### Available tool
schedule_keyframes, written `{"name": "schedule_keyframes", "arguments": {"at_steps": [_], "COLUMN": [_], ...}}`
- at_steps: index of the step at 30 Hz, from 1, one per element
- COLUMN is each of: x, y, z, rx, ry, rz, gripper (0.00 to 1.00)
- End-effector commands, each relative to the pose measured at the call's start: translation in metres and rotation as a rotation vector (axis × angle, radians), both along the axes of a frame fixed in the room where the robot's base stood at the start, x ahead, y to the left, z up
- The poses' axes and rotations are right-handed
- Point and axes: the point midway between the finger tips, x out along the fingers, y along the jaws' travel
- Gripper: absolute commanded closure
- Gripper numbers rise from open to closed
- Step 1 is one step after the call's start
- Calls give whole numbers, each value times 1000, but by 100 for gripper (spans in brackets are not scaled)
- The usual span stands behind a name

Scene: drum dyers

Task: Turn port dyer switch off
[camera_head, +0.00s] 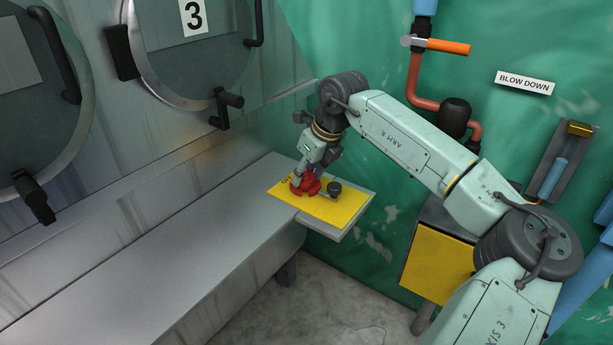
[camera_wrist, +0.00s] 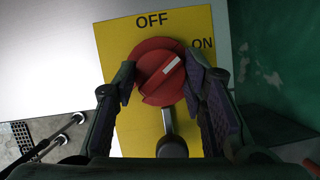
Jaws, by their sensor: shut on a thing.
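A red rotary switch (camera_head: 306,186) sits on a yellow plate (camera_head: 348,208) at the end of the grey bench. In the wrist view the switch (camera_wrist: 150,62) carries a white mark that points to the upper right, roughly at the word ON. The word OFF stands above the switch on the yellow plate (camera_wrist: 112,40). My gripper (camera_wrist: 161,76) has a finger on each side of the red switch and is shut on it. In the head view my gripper (camera_head: 308,172) reaches down onto the switch and partly hides it.
A small lever with a black knob (camera_head: 334,188) stands beside the switch. The grey bench (camera_head: 170,255) is clear. A drum door marked 3 (camera_head: 195,55) with black handles is behind. An orange-handled valve (camera_head: 445,46) and a pipe are on the green wall. A yellow box (camera_head: 437,265) stands below.

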Motion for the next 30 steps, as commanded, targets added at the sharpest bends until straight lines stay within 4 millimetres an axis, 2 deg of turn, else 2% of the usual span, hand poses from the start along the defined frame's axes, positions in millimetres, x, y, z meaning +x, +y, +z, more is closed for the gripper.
{"name": "schedule_keyframes", "arguments": {"at_steps": [21,30], "x": [4,5], "y": [-1,-1], "z": [2,1], "rx": [1,1], "ry": [0,0], "rz": [665,860], "gripper": [89,89]}}
